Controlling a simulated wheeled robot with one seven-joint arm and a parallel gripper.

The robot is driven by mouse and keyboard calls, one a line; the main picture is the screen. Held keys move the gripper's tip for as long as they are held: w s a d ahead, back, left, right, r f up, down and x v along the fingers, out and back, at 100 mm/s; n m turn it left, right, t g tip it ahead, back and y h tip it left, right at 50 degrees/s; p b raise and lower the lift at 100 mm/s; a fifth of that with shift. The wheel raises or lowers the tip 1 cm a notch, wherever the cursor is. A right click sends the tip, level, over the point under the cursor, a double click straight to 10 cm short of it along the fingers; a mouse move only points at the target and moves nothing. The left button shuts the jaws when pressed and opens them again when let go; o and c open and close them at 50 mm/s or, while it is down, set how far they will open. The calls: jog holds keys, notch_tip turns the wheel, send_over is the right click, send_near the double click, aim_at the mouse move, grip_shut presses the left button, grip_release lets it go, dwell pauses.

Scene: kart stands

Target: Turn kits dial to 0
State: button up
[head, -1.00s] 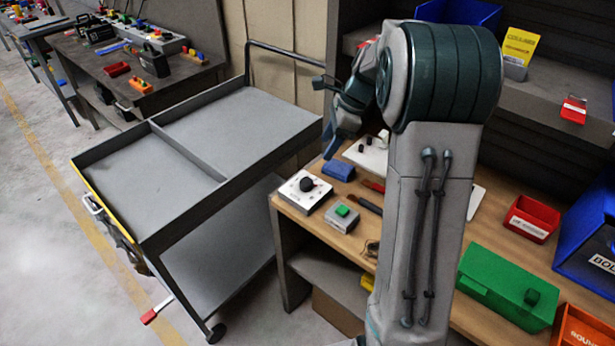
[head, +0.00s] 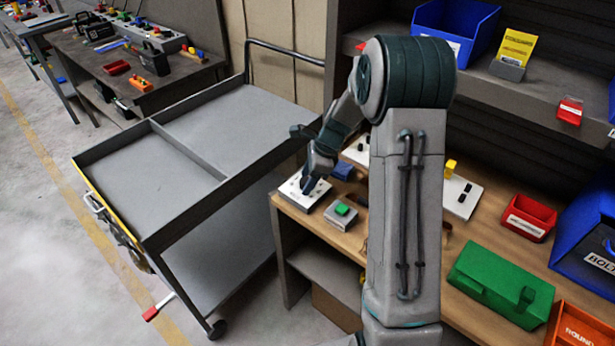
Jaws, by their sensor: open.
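The likely kits dial is a black knob on a white square plate (head: 290,192) at the left front corner of the wooden bench. My gripper (head: 308,188) is over this plate, pointing down, with its fingers at the knob. The knob is mostly hidden behind the fingers, so I cannot tell its setting or whether the fingers touch it. The gripper is open.
A grey box with a green button (head: 342,210) stands just right of the plate. A blue block (head: 343,172) lies behind it. A white panel with black switches (head: 461,196) and a green case (head: 500,284) are farther right. A grey cart (head: 250,125) stands left of the bench.

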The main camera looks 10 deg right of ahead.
jog(key=c, duration=1)
